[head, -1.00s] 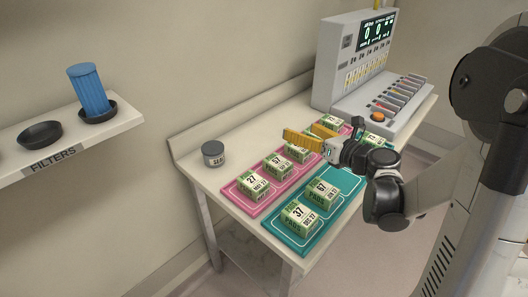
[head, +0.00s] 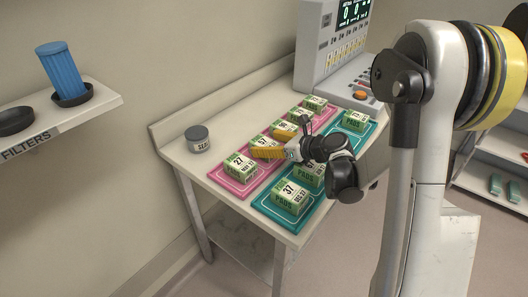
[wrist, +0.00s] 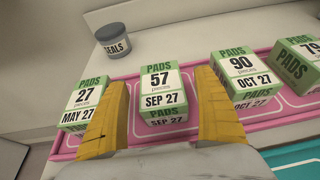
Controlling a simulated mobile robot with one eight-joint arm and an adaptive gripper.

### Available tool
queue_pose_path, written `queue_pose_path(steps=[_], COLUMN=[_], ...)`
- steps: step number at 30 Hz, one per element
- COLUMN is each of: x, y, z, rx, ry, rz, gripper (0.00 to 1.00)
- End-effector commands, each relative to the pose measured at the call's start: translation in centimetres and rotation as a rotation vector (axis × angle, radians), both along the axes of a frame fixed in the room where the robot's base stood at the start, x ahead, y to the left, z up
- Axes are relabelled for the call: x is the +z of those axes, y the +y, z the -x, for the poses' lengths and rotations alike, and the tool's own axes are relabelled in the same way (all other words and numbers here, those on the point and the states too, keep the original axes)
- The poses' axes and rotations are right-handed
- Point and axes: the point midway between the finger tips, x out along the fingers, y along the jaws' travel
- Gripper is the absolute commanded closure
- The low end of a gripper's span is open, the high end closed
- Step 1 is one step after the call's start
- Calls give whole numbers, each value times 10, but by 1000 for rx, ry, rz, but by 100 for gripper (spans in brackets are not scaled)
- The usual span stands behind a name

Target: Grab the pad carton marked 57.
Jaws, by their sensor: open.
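The pad carton marked 57 (wrist: 160,90) is green and white, dated SEP 27, and stands on the pink mat (wrist: 290,110). In the wrist view it shows between the two yellow fingers of my gripper (wrist: 160,82), with gaps on both sides. In the head view the carton (head: 263,141) is partly hidden by the fingers. My gripper (head: 268,143) is open and empty, low over the pink row and reaching toward this carton from the right.
Cartons marked 27 (wrist: 84,103) and 90 (wrist: 242,75) flank it closely. The teal mat (head: 263,206) holds carton 37 (head: 287,197) and others, one partly behind my gripper. A seals tin (head: 198,139) stands behind on bare table. A grey console (head: 318,50) stands at the far end.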

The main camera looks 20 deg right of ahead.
Motion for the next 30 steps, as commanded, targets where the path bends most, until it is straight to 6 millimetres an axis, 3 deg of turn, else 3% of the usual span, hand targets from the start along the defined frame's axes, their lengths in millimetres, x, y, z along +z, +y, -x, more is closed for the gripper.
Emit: queue_pose_path(steps=[3, 9, 15, 25, 30], x=[-5, -4, -4, -3, 10], y=[6, 6, 6, 6, 6], z=[-9, -10, -9, -9, -9], rx=[0, -1, -1, -1, -1], ry=[-1, 0, 0, -1, -1], rz=[1, 0, 0, 0, 0], gripper=[21, 23, 84, 85, 85])
